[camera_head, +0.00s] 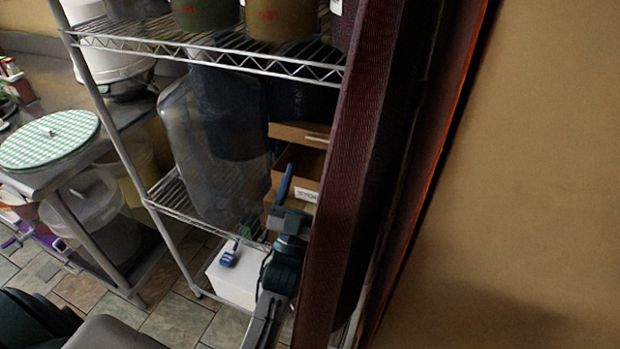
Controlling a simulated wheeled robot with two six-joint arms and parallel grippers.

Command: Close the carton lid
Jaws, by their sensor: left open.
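The brown cardboard carton (282,170) stands on the wire shelf, partly behind the dark red post. Its top is open and its lid flap (300,134) stands up at the back. A white label shows on its front. My left gripper (287,186) is open in front of the carton, with one blue finger pointing up across its front left part. Whether the finger touches the carton I cannot tell. The second finger is not clearly visible. My right gripper is not in view.
A dark red post (365,150) stands close to the right of my left arm and hides part of the shelf. A large clear container (205,150) stands left of the carton. A white box (234,278) with a small blue object on it is below.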

